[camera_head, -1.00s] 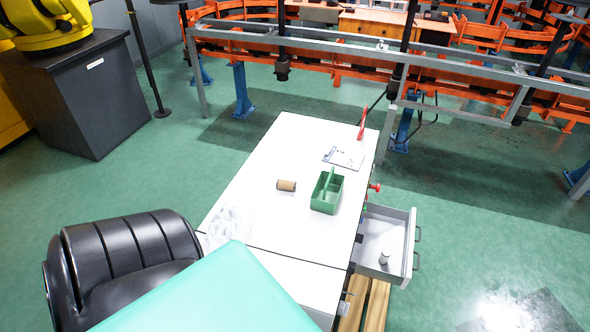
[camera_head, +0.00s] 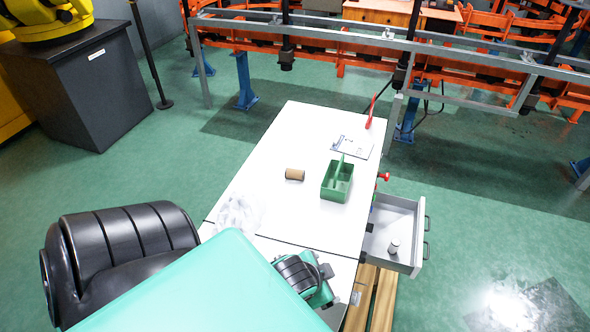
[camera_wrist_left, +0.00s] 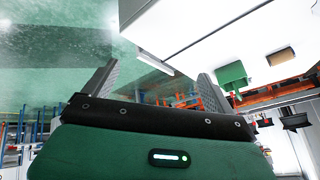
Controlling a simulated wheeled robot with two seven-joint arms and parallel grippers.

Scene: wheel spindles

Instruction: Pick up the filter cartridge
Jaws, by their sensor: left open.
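The filter cartridge is a small brown cylinder (camera_head: 295,174) with a dark end, lying on its side on the white table (camera_head: 262,157), left of the green caddy (camera_head: 338,182). In the left wrist view the cartridge (camera_wrist_left: 281,56) shows at the upper right, beside the caddy (camera_wrist_left: 232,76). My left gripper (camera_wrist_left: 157,72) is open, its two fingers wide apart with nothing between them, and away from the cartridge. In the head view, a black and green part of my arm shows over the table's near end; the fingers are hard to make out. My right gripper is not in view.
An open drawer (camera_head: 408,258) with a small grey item (camera_head: 393,247) juts from the table's right side. A clear crumpled bag (camera_head: 236,213) lies near the left edge. A paper (camera_head: 351,146) and a red upright handle (camera_head: 371,112) are at the far end.

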